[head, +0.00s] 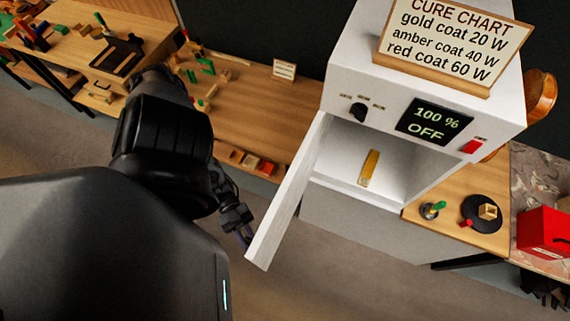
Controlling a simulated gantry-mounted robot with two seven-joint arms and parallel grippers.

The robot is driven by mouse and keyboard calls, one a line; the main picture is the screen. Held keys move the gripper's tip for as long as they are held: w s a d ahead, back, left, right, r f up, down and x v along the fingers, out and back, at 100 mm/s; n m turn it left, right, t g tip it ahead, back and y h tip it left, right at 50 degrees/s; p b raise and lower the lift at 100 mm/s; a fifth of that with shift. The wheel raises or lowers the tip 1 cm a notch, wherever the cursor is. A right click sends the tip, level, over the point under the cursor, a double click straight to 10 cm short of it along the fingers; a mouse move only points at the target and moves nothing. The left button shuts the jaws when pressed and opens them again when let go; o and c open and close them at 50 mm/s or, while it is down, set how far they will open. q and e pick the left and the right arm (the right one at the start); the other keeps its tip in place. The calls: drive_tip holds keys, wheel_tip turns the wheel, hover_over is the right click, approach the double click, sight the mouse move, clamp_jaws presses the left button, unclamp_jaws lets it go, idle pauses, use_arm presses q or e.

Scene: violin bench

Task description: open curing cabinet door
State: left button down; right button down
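The white curing cabinet (352,125) stands at the right of centre in the head view. Its door (288,198) is swung open toward me and to the left, edge-on. Inside the lit chamber, a small gold-coloured piece (369,168) stands on the floor near the back. My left gripper (246,236) is at the outer side of the door, near its free edge. Its fingertips are small, dark and partly hidden by the door, so I cannot tell whether they touch or grip it. My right gripper is not in view.
The cabinet front carries a dial (358,112), a display (434,121) reading 100 % OFF and a red switch (472,146). A cure chart sign (450,42) stands on top. A bench (250,108) with tools lies behind left; a turntable (480,212) is at right.

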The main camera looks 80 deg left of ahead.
use_arm(q)
drive_tip(key=shift+s+a+m+g+h, duration=0.3)
drive_tip(key=shift+s+a+m+g, duration=0.3)
drive_tip(key=shift+s+a+g, duration=0.5)
drive_tip(key=shift+s+a, duration=0.1)
drive_tip(key=shift+s, duration=0.05)
drive_tip(key=c, duration=1.2)
unclamp_jaws()
drive_tip(key=b+v, duration=0.1)
drive_tip(key=v, duration=1)
drive_tip(key=shift+s, duration=0.1)
